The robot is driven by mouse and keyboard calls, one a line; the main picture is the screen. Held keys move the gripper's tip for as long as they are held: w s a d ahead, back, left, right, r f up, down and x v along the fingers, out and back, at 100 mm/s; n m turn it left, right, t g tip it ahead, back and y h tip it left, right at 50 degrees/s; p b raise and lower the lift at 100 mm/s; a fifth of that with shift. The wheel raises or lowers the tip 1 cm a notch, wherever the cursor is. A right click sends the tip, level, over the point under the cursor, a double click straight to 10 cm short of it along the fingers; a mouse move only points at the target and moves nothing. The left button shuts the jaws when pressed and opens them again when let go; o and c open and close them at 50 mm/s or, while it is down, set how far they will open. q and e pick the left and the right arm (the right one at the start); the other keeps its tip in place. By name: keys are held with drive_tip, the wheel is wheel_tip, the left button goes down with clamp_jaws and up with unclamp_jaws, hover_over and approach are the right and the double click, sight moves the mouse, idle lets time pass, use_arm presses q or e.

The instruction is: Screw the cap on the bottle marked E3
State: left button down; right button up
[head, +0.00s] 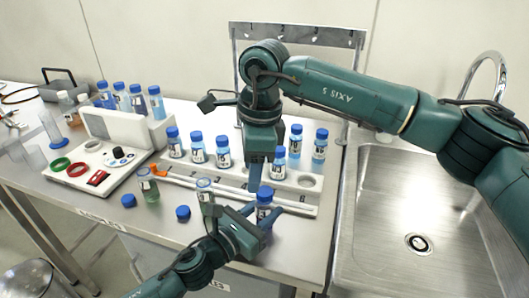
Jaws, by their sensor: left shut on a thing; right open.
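My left gripper (262,222) is shut on a small bottle (263,211) near the bench's front edge. That bottle stands upright with a blue cap (265,193) at its top; I cannot tell how tightly the cap sits. Its label is too small to read, so I cannot tell whether it is E3. My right gripper (256,188) points down from above, open, close beside the blue cap. Two uncapped bottles, one greenish (148,187) and one clear (205,191), stand to the left. Two loose blue caps lie on the bench, the left cap (128,201) and the right cap (183,213).
A white rack (305,207) with capped bottles runs behind the grippers; one slot at its right is empty. A white device (100,165) with rings and more capped bottles is at the left. A steel sink (400,190) with a tap lies at the right.

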sight(264, 190)
drive_tip(key=n, duration=0.8)
drive_tip(key=shift+w+d+r+n+h, duration=0.35)
drive_tip(key=shift+w+d+n+h, duration=0.05)
drive_tip(key=n, duration=0.4)
drive_tip(key=shift+w+d+r, duration=0.2)
drive_tip(key=shift+d, duration=0.1)
drive_tip(key=n, duration=0.5)
drive_tip(key=shift+w+d+r+h, duration=0.3)
drive_tip(key=shift+d, duration=0.05)
drive_tip(key=shift+f, duration=4.05)
drive_tip(key=shift+c, duration=0.4)
